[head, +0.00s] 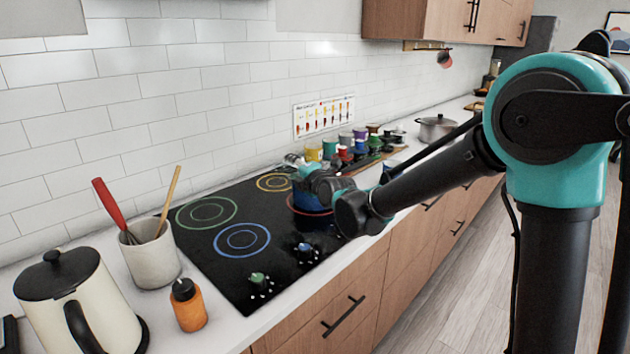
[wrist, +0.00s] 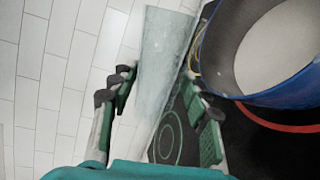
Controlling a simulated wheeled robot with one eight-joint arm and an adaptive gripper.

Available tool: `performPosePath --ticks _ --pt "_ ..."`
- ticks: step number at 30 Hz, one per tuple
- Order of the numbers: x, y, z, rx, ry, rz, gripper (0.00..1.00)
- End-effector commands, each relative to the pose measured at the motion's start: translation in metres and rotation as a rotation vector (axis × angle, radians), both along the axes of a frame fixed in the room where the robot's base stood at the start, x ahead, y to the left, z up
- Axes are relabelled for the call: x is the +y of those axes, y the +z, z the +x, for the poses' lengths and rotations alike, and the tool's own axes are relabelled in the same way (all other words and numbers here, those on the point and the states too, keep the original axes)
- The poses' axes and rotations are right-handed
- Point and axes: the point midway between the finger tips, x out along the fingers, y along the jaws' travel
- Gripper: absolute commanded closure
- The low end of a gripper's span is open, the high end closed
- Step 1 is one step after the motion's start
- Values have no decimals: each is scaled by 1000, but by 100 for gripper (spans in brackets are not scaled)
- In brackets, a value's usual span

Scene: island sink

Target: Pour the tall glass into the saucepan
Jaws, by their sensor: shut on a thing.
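In the wrist view my gripper (wrist: 158,92) is shut on the tall glass (wrist: 166,50), a pale, see-through glass held between its two fingers. The saucepan (wrist: 244,98) is blue outside with a grey inner wall and a pale round area inside. It lies right of the glass in the wrist view, and I look down into its opening. In the head view the blue saucepan (head: 310,203) sits on the red-ringed burner, partly hidden by my gripper (head: 308,172). The glass is hard to make out there. I cannot tell its exact tilt or whether it touches the rim.
The black cooktop (head: 200,250) has coloured rings and front knobs (head: 304,251). A kettle (head: 75,300), utensil crock (head: 152,255) and orange bottle (head: 188,306) stand at left. Several colourful cups (head: 345,141) and a lidded pot (head: 436,130) stand farther back. The tiled wall is behind.

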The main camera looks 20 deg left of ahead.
Motion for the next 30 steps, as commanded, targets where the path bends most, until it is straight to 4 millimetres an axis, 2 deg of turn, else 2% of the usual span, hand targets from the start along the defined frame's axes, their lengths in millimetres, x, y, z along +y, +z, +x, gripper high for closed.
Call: performPosePath --ticks 20,30 --pt "8 -8 -10 -83 1 -64 88" --pt "10 -6 -13 -203 1 -158 88"
